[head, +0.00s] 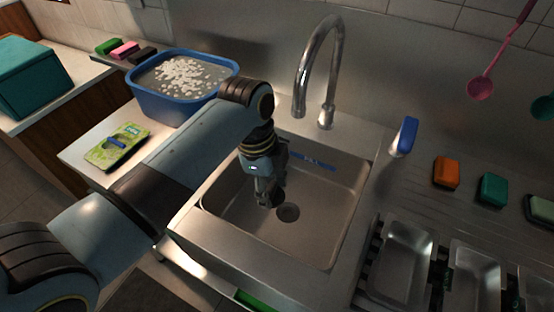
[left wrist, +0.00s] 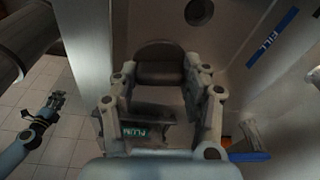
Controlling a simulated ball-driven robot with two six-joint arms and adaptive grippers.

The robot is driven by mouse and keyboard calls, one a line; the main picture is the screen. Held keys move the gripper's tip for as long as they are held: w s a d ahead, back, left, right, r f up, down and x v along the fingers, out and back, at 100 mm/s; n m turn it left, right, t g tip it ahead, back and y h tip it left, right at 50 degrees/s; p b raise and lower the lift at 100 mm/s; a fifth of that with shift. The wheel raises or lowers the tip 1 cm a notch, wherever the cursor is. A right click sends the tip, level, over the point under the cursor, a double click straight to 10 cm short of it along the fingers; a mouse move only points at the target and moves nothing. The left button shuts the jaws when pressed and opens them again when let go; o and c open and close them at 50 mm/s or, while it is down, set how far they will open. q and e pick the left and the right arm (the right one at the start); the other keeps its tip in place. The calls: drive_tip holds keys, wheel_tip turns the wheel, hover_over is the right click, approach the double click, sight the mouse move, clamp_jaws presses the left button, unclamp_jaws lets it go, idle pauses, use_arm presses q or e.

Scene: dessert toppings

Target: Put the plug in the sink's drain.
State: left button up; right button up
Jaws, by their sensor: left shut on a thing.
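My left gripper (head: 268,196) reaches down into the steel sink (head: 330,215), above its floor and just left of the dark round drain (head: 288,212). In the left wrist view its fingers (left wrist: 162,88) are shut on a dark brown rounded piece (left wrist: 160,58), which looks like the plug. In the head view the fingers mostly hide this piece. The drain (left wrist: 199,12) shows at the top of the left wrist view, apart from the held piece and uncovered. My right gripper (left wrist: 55,102) is small at the left of that view, over the tiled floor; its opening is unclear.
A curved faucet (head: 318,65) stands behind the sink, with a blue-handled lever (head: 405,136) to the right. A blue tub (head: 150,103) of water and a green sponge packet (head: 117,147) are on the left counter. Metal trays (head: 408,250) and sponges (head: 446,172) lie right.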

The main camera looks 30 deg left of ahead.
use_arm(q)
drive_tip(key=shift+f, duration=0.4)
drive_tip(key=w+f+b, duration=0.1)
drive_tip(key=f+b, duration=0.3)
drive_tip(key=f, duration=0.1)
drive_tip(key=w+f+b, duration=0.2)
drive_tip(key=f+b, duration=0.2)
drive_tip(key=f, duration=0.1)
drive_tip(key=w+f+b, duration=0.2)
drive_tip(key=f+b, duration=0.1)
drive_tip(key=f, duration=0.2)
drive_tip(key=shift+a+b, duration=0.15)
drive_tip(key=shift+b, duration=0.25)
drive_tip(key=w+f+b, duration=0.3)
drive_tip(key=b, duration=0.2)
drive_tip(key=shift+w+a+f, duration=0.1)
drive_tip(key=shift+w+f, duration=0.2)
drive_tip(key=shift+f, duration=0.1)
drive_tip(key=shift+w+f+b, duration=0.5)
drive_tip(key=shift+w+b, duration=0.1)
drive_tip(key=shift+b, duration=0.1)
use_arm(e)
wheel_tip(320, 180, down, 18)
drive_tip(key=shift+s, duration=0.35)
use_arm(q)
drive_tip(key=shift+f, duration=0.45)
use_arm(e)
drive_tip(key=shift+f, duration=0.15)
